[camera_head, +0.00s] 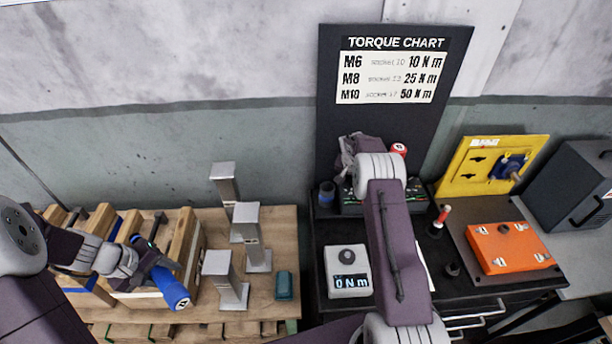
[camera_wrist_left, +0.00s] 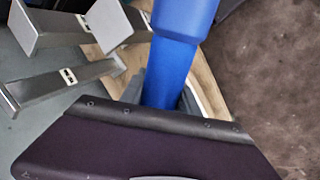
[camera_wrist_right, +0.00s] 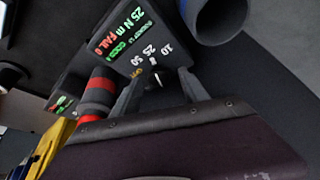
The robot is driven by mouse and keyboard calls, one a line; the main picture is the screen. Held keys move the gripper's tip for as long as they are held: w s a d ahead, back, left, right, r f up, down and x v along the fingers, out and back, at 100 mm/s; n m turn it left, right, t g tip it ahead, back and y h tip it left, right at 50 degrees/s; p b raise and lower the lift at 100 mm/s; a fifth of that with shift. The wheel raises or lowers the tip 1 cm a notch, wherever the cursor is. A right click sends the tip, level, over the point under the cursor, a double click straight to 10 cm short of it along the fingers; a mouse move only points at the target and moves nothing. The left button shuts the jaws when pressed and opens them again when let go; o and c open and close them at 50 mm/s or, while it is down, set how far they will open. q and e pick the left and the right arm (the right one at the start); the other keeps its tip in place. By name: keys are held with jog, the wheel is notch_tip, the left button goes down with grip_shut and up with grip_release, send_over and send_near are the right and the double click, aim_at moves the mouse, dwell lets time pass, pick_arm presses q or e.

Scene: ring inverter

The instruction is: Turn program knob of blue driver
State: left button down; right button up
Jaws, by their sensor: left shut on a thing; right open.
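The blue driver (camera_head: 172,291) is held in my left gripper (camera_head: 150,264) above the wooden workbench on the left; its blue body also fills the middle of the left wrist view (camera_wrist_left: 176,60). My right gripper (camera_wrist_right: 158,88) is open at the controller panel (camera_wrist_right: 125,40) at the back of the black bench. A small dark knob (camera_wrist_right: 152,80) shows between its fingers, beside the marks 10, 25, 50 and OFF. Whether a finger touches the knob I cannot tell. The panel display reads 25 N m and FAIL in part. My right arm covers much of the controller in the head view.
A blue-rimmed holder (camera_wrist_right: 218,18) and a red-and-black driver (camera_wrist_right: 96,95) flank the panel. A torque tester (camera_head: 347,272) reading 0 N m, an orange box (camera_head: 508,248) and a yellow board (camera_head: 470,165) stand nearby. Metal posts (camera_head: 247,232) stand on the wooden bench.

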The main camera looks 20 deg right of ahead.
grip_shut()
jog(key=shift+n, duration=0.4)
jog(key=n+y, duration=0.1)
jog(key=n, duration=0.1)
jog(key=shift+s+d+n+t, duration=0.1)
jog(key=shift+d+n+t, duration=0.05)
jog(key=shift+n+t, duration=0.2)
jog(key=shift+n+y+b, duration=0.4)
jog(key=shift+n+b, duration=0.1)
jog(key=shift+n, duration=0.55)
pick_arm(q)
jog(key=shift+f+b, duration=0.7)
jog(key=shift+f, duration=0.45)
pick_arm(e)
jog(key=shift+d+n+t+y, duration=0.1)
jog(key=shift+n+t+y, duration=0.25)
jog(key=shift+n, duration=0.75)
jog(key=shift+r, duration=0.1)
grip_release()
